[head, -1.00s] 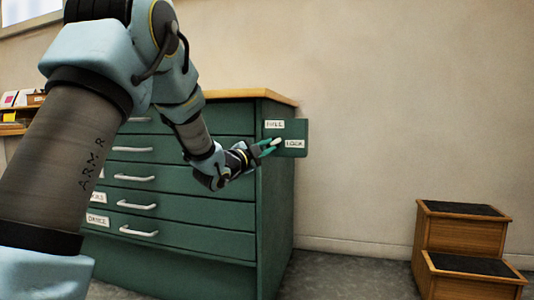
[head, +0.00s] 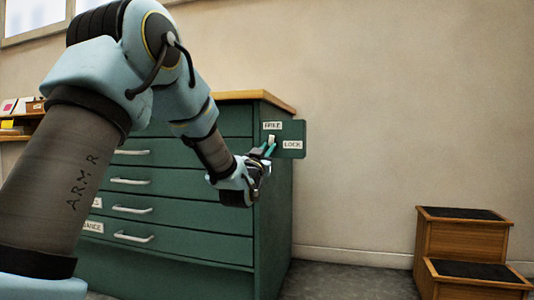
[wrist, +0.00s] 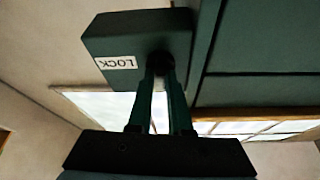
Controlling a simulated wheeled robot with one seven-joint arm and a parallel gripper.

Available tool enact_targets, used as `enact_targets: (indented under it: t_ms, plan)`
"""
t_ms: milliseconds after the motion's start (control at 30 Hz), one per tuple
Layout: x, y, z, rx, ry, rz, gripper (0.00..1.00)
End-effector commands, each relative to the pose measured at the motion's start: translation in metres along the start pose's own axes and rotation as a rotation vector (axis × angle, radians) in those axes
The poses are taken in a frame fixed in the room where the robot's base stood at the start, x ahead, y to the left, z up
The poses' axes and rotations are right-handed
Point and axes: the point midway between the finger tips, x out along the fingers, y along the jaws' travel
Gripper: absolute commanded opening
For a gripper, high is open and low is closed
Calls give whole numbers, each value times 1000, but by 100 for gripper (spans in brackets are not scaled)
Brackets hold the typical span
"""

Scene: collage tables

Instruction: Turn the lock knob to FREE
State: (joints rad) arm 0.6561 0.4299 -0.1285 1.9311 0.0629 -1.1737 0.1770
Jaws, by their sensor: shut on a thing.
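The green lock plate (head: 298,128) stands out from the side of the green cabinet, with a FREE label (head: 272,125) at the top and a LOCK label (head: 292,145) at lower right. The small pale lock knob (head: 271,139) points up, its tip just under the FREE label. My gripper (head: 268,149) is shut on the knob from below. In the wrist view my gripper's fingers (wrist: 162,85) reach to the lock plate (wrist: 130,28). The LOCK label (wrist: 116,62) shows upside down beside them. The knob is mostly hidden between the fingers there.
The cabinet (head: 200,230) has several closed drawers with pale handles and a wooden top (head: 230,95). A wooden step stool (head: 465,250) stands on the floor at right. The wall and floor between them are clear.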

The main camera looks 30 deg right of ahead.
Motion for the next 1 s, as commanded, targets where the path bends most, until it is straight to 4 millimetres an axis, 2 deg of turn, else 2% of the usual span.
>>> enact_targets:
  t_ms: [400,900,933,1000]
  plan:
    - [0,2,0,-145,-1,-60,0]
    - [1,2,0,-159,0,-66,0]
    - [1,2,0,-159,0,-66,21]
    - [0,2,0,-158,0,-66,29]
